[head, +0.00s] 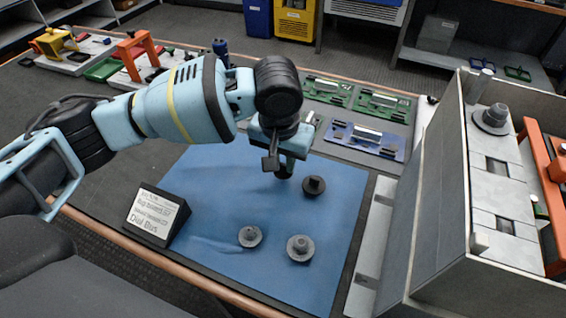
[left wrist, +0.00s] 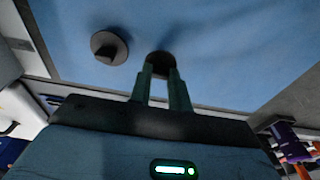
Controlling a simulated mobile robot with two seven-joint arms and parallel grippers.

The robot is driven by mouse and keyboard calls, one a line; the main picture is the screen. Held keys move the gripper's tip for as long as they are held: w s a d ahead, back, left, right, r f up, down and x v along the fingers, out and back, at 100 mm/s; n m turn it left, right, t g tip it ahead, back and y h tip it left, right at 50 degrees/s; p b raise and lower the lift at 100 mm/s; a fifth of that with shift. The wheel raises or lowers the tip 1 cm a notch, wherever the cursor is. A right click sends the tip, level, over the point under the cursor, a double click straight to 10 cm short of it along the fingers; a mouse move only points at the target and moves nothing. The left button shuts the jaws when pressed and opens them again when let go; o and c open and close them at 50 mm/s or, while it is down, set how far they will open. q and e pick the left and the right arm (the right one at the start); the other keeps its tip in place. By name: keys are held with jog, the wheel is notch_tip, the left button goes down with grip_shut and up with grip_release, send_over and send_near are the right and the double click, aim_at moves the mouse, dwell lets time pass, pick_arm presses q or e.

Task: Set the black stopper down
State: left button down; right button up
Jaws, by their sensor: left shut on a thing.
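My left gripper (head: 284,164) is over the far part of the blue mat (head: 210,180). It is shut on a black stopper, a dark round piece that shows between the fingertips (left wrist: 158,74) in the left wrist view (left wrist: 161,58). In the head view the fingers mostly hide it. I cannot tell whether its base touches the mat. Another dark stopper (head: 313,184) stands on the mat just right of the gripper, apart from it; it also shows in the left wrist view (left wrist: 109,47). My right gripper is not in view.
Two grey stoppers (head: 249,236) (head: 300,247) stand nearer on the mat. A label stand (head: 157,214) is at its left edge. Circuit boards (head: 365,140) lie behind it. A grey open cabinet (head: 440,190) rises at the right, with a grey stopper (head: 491,118) on it. The mat's left middle is clear.

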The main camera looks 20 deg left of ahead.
aim_at(281, 177)
pick_arm(q)
jog(key=shift+f, duration=0.55)
jog(key=c, duration=1.3)
grip_release()
jog(key=shift+f, duration=0.1)
notch_tip(281, 177, up, 12)
jog(key=s+p, duration=0.1)
jog(key=p, duration=0.1)
jog(key=shift+s+p, duration=0.25)
jog(key=shift+p, duration=0.05)
